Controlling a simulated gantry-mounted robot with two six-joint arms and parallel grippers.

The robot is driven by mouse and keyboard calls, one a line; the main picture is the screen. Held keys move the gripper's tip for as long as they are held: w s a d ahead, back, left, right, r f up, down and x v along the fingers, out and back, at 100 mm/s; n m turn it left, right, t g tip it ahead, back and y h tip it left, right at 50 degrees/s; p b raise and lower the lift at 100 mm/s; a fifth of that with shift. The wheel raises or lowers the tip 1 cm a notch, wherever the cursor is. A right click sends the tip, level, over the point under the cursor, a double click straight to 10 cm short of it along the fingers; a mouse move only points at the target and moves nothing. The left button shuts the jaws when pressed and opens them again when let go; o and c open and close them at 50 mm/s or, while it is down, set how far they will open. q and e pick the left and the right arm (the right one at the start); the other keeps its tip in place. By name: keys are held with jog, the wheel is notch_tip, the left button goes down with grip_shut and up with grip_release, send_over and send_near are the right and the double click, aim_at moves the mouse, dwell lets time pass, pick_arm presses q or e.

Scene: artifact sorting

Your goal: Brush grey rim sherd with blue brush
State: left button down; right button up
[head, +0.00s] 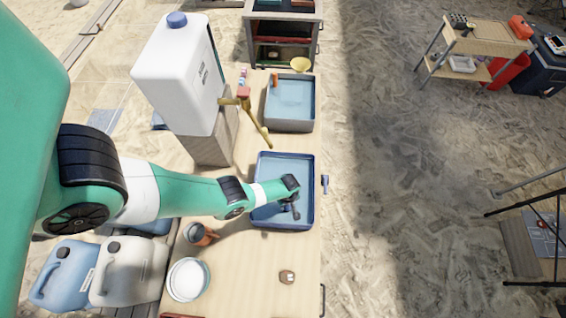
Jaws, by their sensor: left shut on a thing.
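My left gripper (291,208) reaches in from the left and points down into the blue-rimmed basin (312,217) of water. It is shut on a small dark grey thing, possibly the grey rim sherd; the fingers and wrist hide most of it. A brownish piece with a white mark (287,277) lies on the bare wood nearer the front. My right gripper is not in view.
The table's front right (260,255) is mostly clear.

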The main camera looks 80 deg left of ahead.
pick_arm(q)
jog(key=shift+s+a+r, duration=0.1)
jog(key=shift+s+a, duration=0.25)
jog(key=shift+s+a+p, duration=0.55)
jog(key=shift+s+a, duration=0.45)
jog(key=shift+s, duration=0.2)
jog(key=shift+w, duration=0.1)
jog(key=shift+w+d+b, duration=0.5)
jog(key=shift+w+d, duration=0.9)
jog(key=shift+w, duration=0.15)
